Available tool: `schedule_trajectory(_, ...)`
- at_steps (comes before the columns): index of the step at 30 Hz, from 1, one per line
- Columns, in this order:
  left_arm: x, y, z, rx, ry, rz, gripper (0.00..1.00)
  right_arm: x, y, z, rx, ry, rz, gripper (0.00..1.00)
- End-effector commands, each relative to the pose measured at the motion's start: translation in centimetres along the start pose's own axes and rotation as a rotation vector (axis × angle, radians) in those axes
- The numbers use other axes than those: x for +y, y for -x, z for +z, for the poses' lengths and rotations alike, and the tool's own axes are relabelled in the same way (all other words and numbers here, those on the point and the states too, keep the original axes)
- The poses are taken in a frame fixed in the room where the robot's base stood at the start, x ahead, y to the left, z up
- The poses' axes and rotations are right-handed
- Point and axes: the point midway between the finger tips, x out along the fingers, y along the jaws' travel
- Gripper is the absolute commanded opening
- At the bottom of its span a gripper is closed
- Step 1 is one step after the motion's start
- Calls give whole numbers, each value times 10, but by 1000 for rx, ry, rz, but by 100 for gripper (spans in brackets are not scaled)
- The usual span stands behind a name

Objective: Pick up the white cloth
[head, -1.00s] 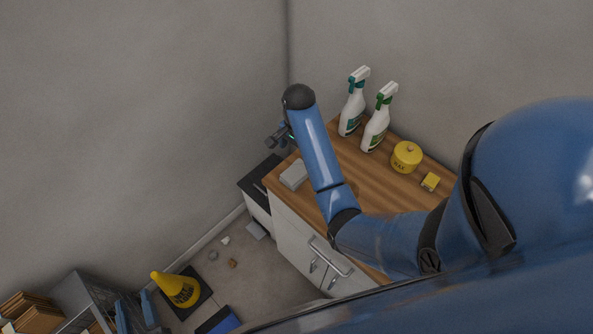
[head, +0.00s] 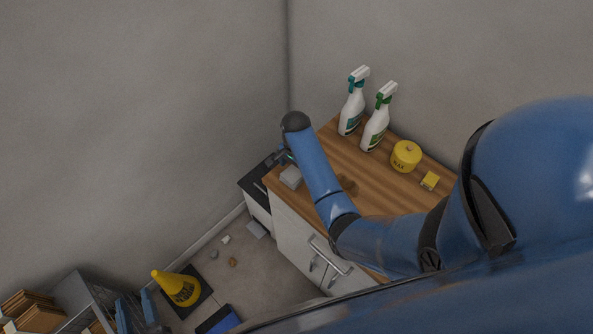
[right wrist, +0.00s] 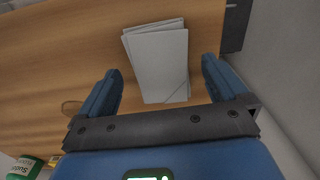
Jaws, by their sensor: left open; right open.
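The white cloth (head: 291,177), folded flat, lies on the near left corner of the wooden counter top (head: 375,190). It also shows in the right wrist view (right wrist: 158,62) as a pale rectangular stack. My right gripper (head: 279,157) is above the counter's left end, close to the cloth and partly hidden by its arm. In the right wrist view its open fingers (right wrist: 160,66) lie on either side of the cloth's outline, with gaps on both sides and nothing held. My left gripper (head: 133,298) is open and empty at the lower left, away from the counter.
Two spray bottles (head: 352,107) (head: 376,122), a yellow tin (head: 405,157) and a small yellow box (head: 429,181) stand on the counter. A yellow cone (head: 178,288) stands on the floor. Folded brown items (head: 38,305) lie at the lower left. Walls rise behind the counter.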

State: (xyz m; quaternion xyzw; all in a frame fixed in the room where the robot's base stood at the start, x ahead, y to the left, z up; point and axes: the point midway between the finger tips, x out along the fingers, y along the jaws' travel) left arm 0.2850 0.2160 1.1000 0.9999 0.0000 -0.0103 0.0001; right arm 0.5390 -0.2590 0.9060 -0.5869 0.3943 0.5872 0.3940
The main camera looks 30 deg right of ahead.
Motion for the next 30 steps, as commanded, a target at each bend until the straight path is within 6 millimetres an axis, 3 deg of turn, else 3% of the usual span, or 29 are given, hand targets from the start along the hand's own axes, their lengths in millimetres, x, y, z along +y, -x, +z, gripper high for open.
schedule_trajectory(11,0,0,-1,0,0,0,43,0,-11,0,0,0,-1,100)
schedule_trajectory(22,0,0,-1,0,0,0,43,0,-11,0,0,0,-1,45)
schedule_trajectory(30,0,0,-2,0,0,0,43,0,-10,0,0,0,-1,42)
